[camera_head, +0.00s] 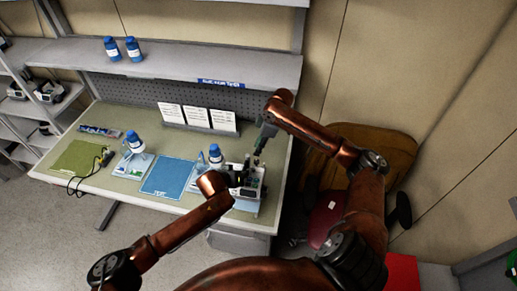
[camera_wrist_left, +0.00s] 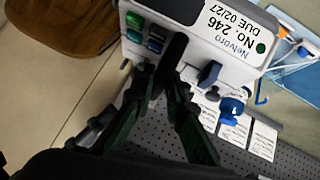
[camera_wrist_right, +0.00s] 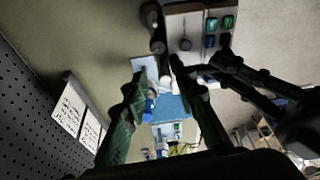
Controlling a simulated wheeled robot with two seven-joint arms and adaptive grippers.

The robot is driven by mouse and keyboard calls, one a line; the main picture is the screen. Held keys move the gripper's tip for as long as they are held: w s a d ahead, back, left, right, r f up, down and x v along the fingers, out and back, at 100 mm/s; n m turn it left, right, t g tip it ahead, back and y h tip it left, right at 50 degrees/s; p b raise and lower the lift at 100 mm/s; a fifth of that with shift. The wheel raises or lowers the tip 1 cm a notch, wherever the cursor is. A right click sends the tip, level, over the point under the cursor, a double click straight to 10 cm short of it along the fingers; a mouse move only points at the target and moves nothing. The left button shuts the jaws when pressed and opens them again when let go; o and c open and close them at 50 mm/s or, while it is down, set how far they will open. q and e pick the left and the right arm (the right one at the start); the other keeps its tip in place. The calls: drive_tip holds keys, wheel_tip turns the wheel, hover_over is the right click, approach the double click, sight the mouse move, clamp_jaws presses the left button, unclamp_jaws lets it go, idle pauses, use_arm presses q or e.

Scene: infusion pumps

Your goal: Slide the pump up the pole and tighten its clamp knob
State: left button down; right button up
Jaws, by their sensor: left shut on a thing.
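The white pump (camera_head: 246,199) is at the bench's right front corner, with green and blue buttons on its top. Its label reading "Nelvoro No 246" (camera_wrist_left: 240,32) shows in the left wrist view. My left gripper (camera_head: 238,180) is shut on a dark, bar-like part of the pump, seen between its fingers (camera_wrist_left: 172,80). My right gripper (camera_head: 257,160) is just behind the pump, pointing down. Its fingers (camera_wrist_right: 160,90) are spread, with nothing seen gripped between them. A dark upright part (camera_wrist_right: 156,28) stands beside the pump; I cannot tell whether it is the pole. The clamp knob is not clear.
White cards (camera_head: 197,117) stand behind against the perforated panel. A brown chair (camera_head: 385,150) is right of the bench. A shelf overhangs the back.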

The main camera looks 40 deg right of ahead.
sight(257, 160)
drive_tip(key=shift+f, duration=3.9)
drive_tip(key=shift+c, duration=0.7)
drive_tip(key=c, duration=0.5)
drive_tip(key=o, duration=0.7)
drive_tip(key=shift+r, duration=0.1)
drive_tip(key=shift+r, duration=2.95)
